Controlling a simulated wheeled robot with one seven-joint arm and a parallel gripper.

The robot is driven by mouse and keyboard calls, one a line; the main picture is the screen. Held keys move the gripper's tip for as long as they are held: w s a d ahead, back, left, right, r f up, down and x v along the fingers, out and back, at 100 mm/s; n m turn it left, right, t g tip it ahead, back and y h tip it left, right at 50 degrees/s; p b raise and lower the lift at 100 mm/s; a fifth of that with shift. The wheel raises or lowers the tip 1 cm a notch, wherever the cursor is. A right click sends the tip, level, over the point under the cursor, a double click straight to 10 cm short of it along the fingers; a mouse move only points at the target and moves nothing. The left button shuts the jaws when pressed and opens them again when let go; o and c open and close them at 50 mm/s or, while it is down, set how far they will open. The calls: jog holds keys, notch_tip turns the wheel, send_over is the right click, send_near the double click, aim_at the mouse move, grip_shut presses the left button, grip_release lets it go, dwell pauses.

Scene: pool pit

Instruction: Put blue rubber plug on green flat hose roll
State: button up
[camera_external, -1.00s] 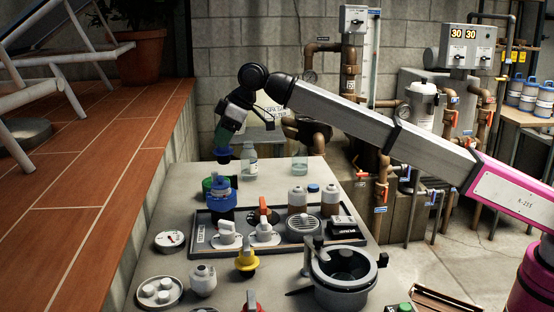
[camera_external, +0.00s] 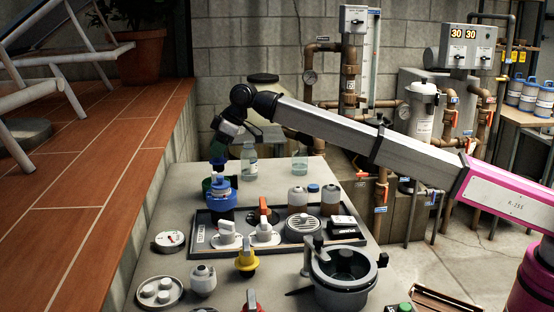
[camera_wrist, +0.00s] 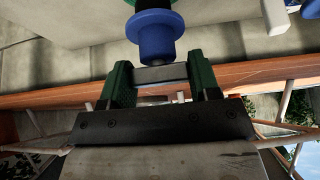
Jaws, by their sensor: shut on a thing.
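My gripper (camera_external: 220,148) hangs over the far left part of the table and points down. It is shut on the blue rubber plug (camera_external: 218,160), which shows as a small dark blue piece below the fingers. In the wrist view, the plug (camera_wrist: 156,35), with a wide flange, sits at the ends of my green fingers (camera_wrist: 160,75). The green flat hose roll (camera_external: 207,184) stands just below the plug, with a visible gap between. Much of the roll is hidden behind a blue object (camera_external: 221,194).
A clear bottle (camera_external: 248,160) stands close to the right of my gripper, with a glass jar (camera_external: 300,160) farther right. A dark tray (camera_external: 205,248) with several fittings and a grey pot (camera_external: 343,290) are nearer the camera. Brown tiled decking (camera_external: 100,170) rises at left.

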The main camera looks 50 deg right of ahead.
jog(key=shift+f, duration=1.6)
jog(key=shift+f, duration=0.15)
jog(key=o, duration=1.2)
jog(key=shift+c, duration=0.2)
jog(key=v, duration=1.2)
jog(key=shift+a, duration=0.1)
